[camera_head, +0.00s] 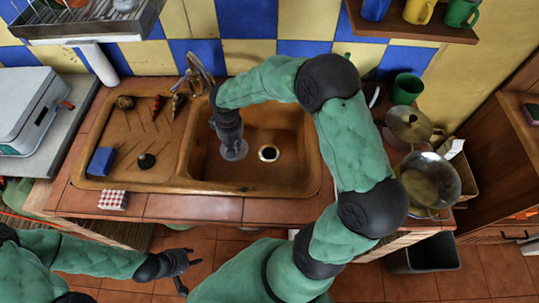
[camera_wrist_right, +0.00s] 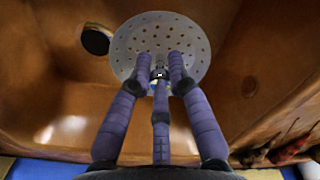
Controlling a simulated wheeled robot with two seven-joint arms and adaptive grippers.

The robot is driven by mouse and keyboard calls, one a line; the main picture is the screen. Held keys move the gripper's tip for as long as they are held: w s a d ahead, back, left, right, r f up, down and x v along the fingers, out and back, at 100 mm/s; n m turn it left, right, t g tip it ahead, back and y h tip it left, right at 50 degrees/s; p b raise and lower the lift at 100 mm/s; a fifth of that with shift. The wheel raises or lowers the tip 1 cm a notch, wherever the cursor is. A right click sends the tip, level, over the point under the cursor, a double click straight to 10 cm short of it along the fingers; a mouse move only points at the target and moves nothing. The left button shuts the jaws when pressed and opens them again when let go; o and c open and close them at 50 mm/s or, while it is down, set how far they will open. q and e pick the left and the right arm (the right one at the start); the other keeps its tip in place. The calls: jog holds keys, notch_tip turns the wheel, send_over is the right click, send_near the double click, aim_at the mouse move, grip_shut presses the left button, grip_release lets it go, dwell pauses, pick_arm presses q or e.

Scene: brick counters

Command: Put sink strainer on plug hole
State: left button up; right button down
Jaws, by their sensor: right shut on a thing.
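The sink strainer (camera_wrist_right: 150,40) is a round, grey, perforated disc. My right gripper (camera_wrist_right: 160,72) is shut on the small knob at its middle. In the head view the strainer (camera_head: 235,152) hangs below my right gripper (camera_head: 230,137), inside the left part of the brown sink basin (camera_head: 285,172). The plug hole (camera_head: 268,153) is a dark hole with a pale ring, a little to the right of the strainer. It also shows as a dark opening (camera_wrist_right: 96,40) beside the disc in the wrist view. The two are apart. My left gripper (camera_head: 180,268) is open and empty, low in front of the counter.
The drainboard (camera_head: 120,165) left of the basin holds a blue sponge (camera_head: 101,161), a black stopper (camera_head: 146,160) and some vegetables. The tap (camera_head: 198,75) stands behind the basin. Pans (camera_head: 430,180) and a green cup (camera_head: 406,88) stand at the right.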

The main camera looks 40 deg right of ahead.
jog(key=b, duration=0.4)
send_over(270, 153)
notch_tip(270, 153, down, 3)
pick_arm(q)
notch_tip(270, 153, down, 9)
jog(key=b, duration=0.4)
jog(key=shift+f, duration=0.2)
pick_arm(e)
jog(key=shift+n, duration=0.4)
jog(key=shift+a+f, duration=0.1)
jog(key=shift+f, duration=4.85)
pick_arm(q)
jog(key=shift+w+d, duration=0.1)
pick_arm(e)
jog(key=shift+f, duration=0.15)
jog(key=c, duration=1.2)
grip_release()
pick_arm(q)
jog(key=shift+f, duration=0.1)
notch_tip(270, 153, up, 5)
jog(key=p, duration=0.5)
jog(key=shift+r, duration=0.2)
pick_arm(e)
notch_tip(270, 153, up, 12)
jog(key=shift+r, duration=0.15)
